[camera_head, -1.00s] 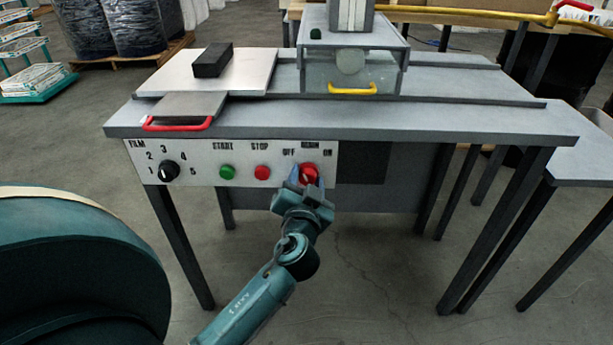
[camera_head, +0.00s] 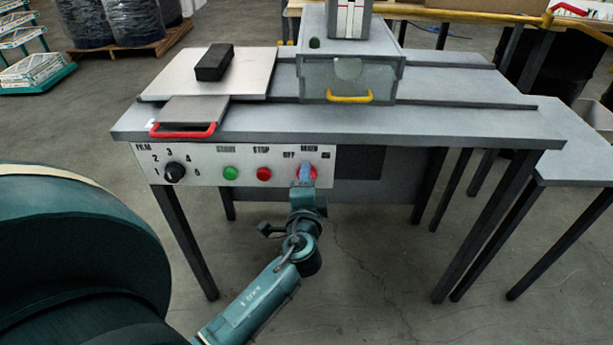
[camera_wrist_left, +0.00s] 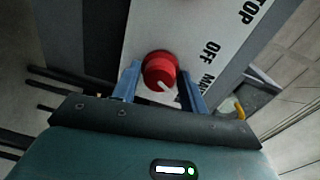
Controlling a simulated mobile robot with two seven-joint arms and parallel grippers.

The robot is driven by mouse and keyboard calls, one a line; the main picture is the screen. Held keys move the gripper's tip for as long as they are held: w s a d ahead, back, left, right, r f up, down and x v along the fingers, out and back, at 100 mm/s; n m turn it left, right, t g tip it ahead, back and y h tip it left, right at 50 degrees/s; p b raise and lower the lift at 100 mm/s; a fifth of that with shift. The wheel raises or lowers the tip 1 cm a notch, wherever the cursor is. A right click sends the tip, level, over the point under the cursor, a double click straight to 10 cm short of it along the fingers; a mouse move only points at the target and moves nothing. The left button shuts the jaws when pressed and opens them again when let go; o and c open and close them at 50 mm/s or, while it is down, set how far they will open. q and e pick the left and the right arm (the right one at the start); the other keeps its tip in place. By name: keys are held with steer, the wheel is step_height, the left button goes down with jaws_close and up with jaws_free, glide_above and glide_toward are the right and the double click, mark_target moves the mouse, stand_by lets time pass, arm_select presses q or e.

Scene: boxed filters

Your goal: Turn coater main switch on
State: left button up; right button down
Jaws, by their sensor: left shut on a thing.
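The red main switch knob (camera_head: 313,172) sits at the right end of the white control panel (camera_head: 204,172), under the OFF, MAIN and ON labels. My left gripper (camera_head: 304,172) is at the panel, shut on this knob. In the left wrist view the knob (camera_wrist_left: 158,70) is between the two blue fingers of the gripper (camera_wrist_left: 158,84). Its white mark points to the lower right there, away from the OFF label (camera_wrist_left: 212,52) and past MAIN. The ON label is hidden in that view. My right gripper is not in view.
On the same panel are a black film dial (camera_head: 174,172), a green start button (camera_head: 231,173) and a red stop button (camera_head: 264,174). The grey table (camera_head: 450,122) overhangs the panel. A red handle (camera_head: 184,132) projects from its front left. The floor in front is clear.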

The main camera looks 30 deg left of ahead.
arm_select(q)
steer(key=m+p, duration=0.1)
steer(key=m, duration=0.2)
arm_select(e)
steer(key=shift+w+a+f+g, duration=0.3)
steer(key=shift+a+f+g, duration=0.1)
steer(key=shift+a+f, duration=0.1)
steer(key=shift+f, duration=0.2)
arm_select(q)
steer(key=o, duration=0.8)
steer(key=shift+f, duration=0.1)
steer(key=shift+c, duration=0.2)
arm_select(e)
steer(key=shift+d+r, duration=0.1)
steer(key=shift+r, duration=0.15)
